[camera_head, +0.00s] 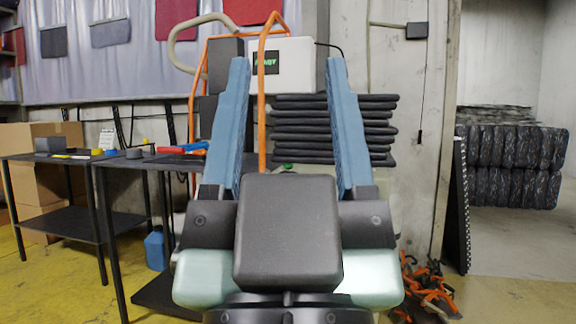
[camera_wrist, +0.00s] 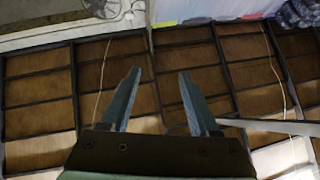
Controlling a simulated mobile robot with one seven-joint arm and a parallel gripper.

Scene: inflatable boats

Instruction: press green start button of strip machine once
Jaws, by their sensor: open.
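A white box (camera_head: 297,80) with a small dark display (camera_head: 266,62) showing green letters stands behind my gripper, framed by an orange tube frame (camera_head: 262,120); it appears to be the strip machine. A small green spot (camera_head: 286,167) shows just above my dark wrist block, but I cannot tell if it is the start button. My gripper (camera_head: 288,62) is open and empty, its two blue fingers pointing up on either side of the white box in the head view. The wrist view also shows the open fingers (camera_wrist: 158,74), with no green button visible between them.
Dark folded sheets (camera_head: 335,145) are stacked behind my fingers. A black table (camera_head: 50,161) with tools stands at left, a blue jug (camera_head: 155,250) beneath. Orange straps (camera_head: 430,290) lie on the floor at right. Black rolls (camera_head: 515,165) are stacked further right.

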